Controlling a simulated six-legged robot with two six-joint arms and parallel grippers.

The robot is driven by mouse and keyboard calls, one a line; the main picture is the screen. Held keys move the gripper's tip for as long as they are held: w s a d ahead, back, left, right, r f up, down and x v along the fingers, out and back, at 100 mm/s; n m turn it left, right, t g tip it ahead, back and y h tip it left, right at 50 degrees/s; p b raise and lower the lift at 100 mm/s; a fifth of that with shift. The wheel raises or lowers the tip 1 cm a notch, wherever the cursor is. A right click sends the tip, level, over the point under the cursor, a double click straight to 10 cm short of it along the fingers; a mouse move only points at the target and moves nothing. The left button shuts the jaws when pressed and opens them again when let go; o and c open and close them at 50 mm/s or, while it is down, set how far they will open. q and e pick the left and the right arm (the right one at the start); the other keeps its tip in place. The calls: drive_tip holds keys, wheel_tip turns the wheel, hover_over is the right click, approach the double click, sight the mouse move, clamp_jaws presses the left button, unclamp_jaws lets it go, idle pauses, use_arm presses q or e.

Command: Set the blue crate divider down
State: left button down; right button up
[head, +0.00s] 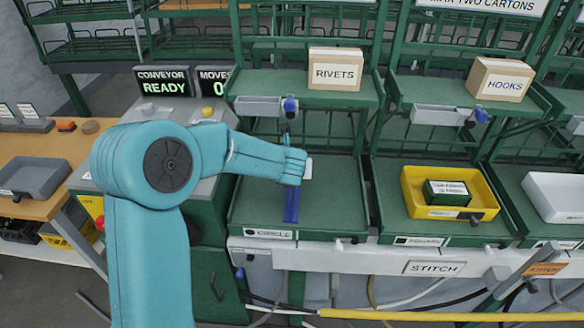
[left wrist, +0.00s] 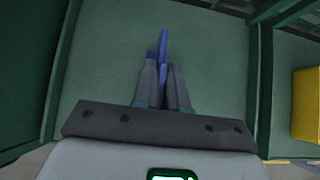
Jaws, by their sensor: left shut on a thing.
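The blue crate divider (head: 291,206) is a narrow dark blue strip. It shows below my left wrist in the head view, over the green tray surface of the left bay. My left gripper (left wrist: 163,80) is shut on the divider, whose blue edge (left wrist: 163,45) stands between and beyond the fingers in the left wrist view. In the head view my wrist hides the fingers and the divider's upper part. I cannot tell whether the divider touches the green surface (head: 340,205). My right gripper is in neither view.
Green surface around the divider is clear. A yellow bin (head: 480,211) holding a green carton (head: 447,193) sits in the bay to the right. Green side rails bound the bay.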

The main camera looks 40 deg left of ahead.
use_arm(q)
drive_tip(key=shift+d+f, duration=0.1)
drive_tip(key=shift+d, duration=0.05)
drive_tip(key=shift+f+b, duration=0.2)
drive_tip(key=shift+b, duration=0.1)
drive_tip(key=c, duration=1.2)
unclamp_jaws()
drive_tip(key=shift+a, duration=0.25)
drive_tip(key=shift+o, duration=0.2)
drive_tip(key=shift+d+r, duration=0.15)
drive_tip(key=shift+d, duration=0.1)
drive_tip(key=shift+a+r+p, duration=0.1)
drive_tip(key=shift+r+p, duration=0.05)
drive_tip(key=shift+p, duration=0.2)
drive_tip(key=shift+s+r, duration=0.1)
drive_tip(key=shift+r, duration=0.1)
drive_tip(key=p+v, duration=0.1)
drive_tip(key=v, duration=1)
drive_tip(key=shift+s, duration=0.2)
